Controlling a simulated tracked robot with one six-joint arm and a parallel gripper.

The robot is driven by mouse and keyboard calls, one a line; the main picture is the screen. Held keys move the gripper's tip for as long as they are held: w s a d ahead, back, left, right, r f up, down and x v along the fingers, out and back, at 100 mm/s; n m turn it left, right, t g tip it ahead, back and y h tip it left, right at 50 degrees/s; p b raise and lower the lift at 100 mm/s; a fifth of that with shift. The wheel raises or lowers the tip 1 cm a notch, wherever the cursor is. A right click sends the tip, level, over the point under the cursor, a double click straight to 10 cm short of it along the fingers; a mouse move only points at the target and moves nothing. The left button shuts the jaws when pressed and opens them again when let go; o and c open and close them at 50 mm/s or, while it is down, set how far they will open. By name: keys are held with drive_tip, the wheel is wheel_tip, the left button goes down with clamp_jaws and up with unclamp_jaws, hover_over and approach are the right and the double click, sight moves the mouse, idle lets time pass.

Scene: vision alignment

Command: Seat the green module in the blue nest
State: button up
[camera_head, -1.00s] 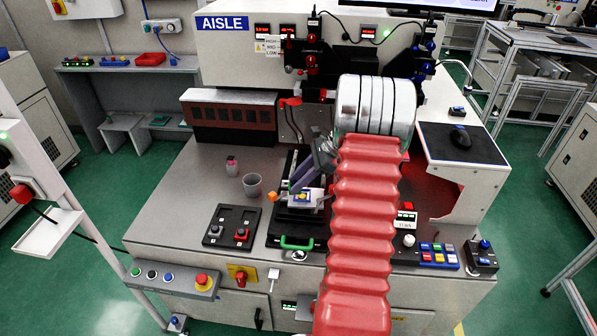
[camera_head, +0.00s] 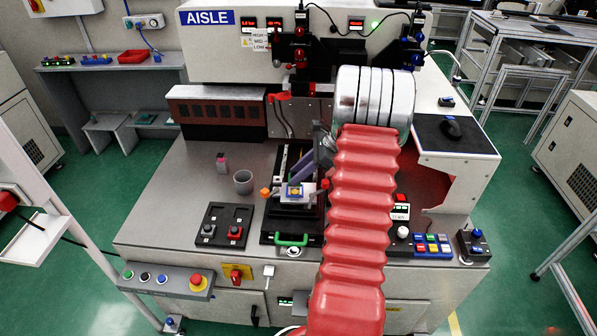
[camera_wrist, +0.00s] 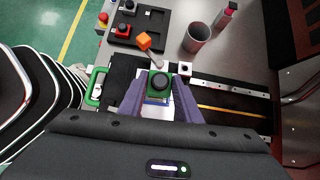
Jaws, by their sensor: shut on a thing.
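The green module (camera_wrist: 159,83), with a round black top, sits between the two purple fingers of my gripper (camera_wrist: 158,92) in the wrist view. My gripper is shut on it. In the head view one purple finger of my gripper (camera_head: 303,172) slopes down beside the small white-topped fixture (camera_head: 309,188). In the wrist view a little blue and white shows under the module, mostly hidden by the fingers. I cannot tell whether the module touches the nest.
A green handle (camera_head: 291,239) is at the fixture's front. An orange knob (camera_wrist: 143,41) on a lever is close to the module. A grey cup (camera_head: 243,182), a pink-capped bottle (camera_head: 222,162) and a black button panel (camera_head: 226,226) stand to the left. Bare bench lies around the cup.

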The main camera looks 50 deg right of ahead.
drive_tip(key=shift+f, duration=1.95)
drive_tip(key=o, duration=1.1)
drive_tip(key=shift+o, duration=0.2)
drive_tip(key=v, duration=1.3)
drive_tip(key=shift+s+d+r, duration=0.15)
drive_tip(key=shift+d+r, duration=0.05)
